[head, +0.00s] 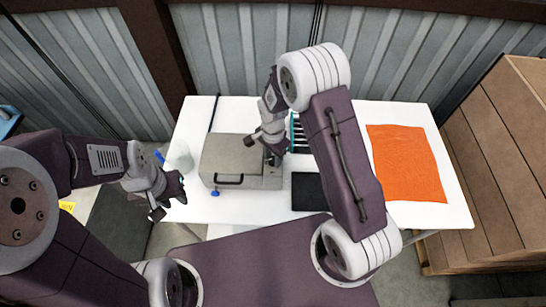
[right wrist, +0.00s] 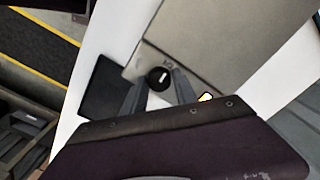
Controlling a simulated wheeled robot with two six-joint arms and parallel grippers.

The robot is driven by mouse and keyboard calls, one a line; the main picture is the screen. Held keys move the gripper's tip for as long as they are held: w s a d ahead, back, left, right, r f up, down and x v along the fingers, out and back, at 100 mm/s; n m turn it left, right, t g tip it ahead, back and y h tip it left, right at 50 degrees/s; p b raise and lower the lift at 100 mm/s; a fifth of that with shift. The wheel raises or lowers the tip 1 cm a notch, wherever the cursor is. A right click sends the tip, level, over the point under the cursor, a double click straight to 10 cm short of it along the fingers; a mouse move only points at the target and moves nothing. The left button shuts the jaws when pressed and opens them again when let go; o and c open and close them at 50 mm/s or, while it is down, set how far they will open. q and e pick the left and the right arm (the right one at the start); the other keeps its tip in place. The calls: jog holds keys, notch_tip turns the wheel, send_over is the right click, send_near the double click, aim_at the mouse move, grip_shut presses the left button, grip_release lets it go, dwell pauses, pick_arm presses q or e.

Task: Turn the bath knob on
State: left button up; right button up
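The bath (head: 228,150) is a grey metal box with a black front handle, standing on the white table. Its knob (right wrist: 159,78) is round and black with a white pointer line, on a panel at the bath's side in the right wrist view. My right gripper (right wrist: 161,72) is open, with one finger on each side of the knob; I cannot tell whether they touch it. In the head view my right gripper (head: 272,158) is over the bath's right part and hides the knob. My left gripper (head: 170,200) is open and empty by the table's left edge.
A black pad (head: 310,192) lies right of the bath, and a rack (head: 299,136) stands behind it. An orange cloth (head: 405,163) lies at the right. A clear beaker (head: 180,157) is left of the bath.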

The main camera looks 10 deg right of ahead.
aim_at(273, 159)
jog(key=shift+r, duration=0.15)
notch_tip(273, 159, up, 8)
jog(key=shift+f+b, duration=0.1)
jog(key=shift+b, duration=0.85)
jog(key=shift+r, duration=0.55)
